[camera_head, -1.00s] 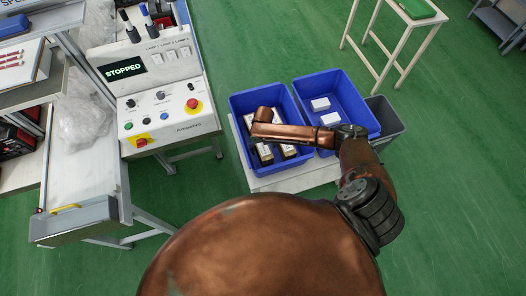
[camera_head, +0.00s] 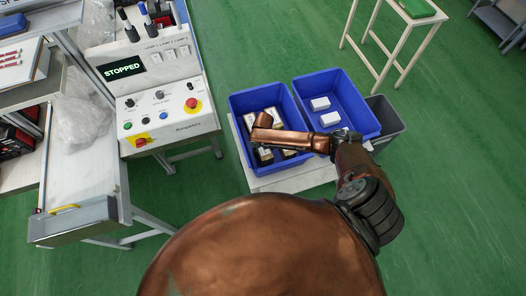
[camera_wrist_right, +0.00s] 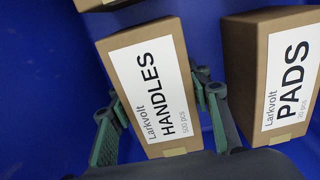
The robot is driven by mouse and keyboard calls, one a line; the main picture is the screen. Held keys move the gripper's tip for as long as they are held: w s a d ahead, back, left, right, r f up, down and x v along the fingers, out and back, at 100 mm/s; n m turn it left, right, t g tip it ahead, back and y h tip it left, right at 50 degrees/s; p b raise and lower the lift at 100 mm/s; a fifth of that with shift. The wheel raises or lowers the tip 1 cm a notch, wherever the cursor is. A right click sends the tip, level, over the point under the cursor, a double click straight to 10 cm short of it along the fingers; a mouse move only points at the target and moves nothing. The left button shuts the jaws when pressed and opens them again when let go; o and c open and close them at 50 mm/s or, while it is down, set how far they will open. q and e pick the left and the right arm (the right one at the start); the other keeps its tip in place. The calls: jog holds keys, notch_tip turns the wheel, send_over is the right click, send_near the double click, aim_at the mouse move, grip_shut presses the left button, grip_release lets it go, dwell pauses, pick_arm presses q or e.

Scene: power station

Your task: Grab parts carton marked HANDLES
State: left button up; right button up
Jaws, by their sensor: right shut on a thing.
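The parts carton marked HANDLES (camera_wrist_right: 148,82) is a brown box with a white label in the right wrist view. It stands inside the left blue bin (camera_head: 236,105). My right gripper (camera_wrist_right: 160,122) is shut on it, with one green-padded finger along each side. In the head view my right arm reaches over this bin, and the arm hides the gripper and part of the cartons. I cannot tell in that view which carton is HANDLES. My left gripper is not in view.
A carton marked PADS (camera_wrist_right: 275,75) stands close to the right of HANDLES. A second blue bin (camera_head: 352,95) holds two white-topped boxes. A grey bin (camera_head: 387,122) stands beside it. A control panel (camera_head: 165,105) reads STOPPED at left.

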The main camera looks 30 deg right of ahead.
jog(key=c, duration=0.6)
jog(key=shift+c, duration=0.4)
jog(key=shift+r, duration=0.15)
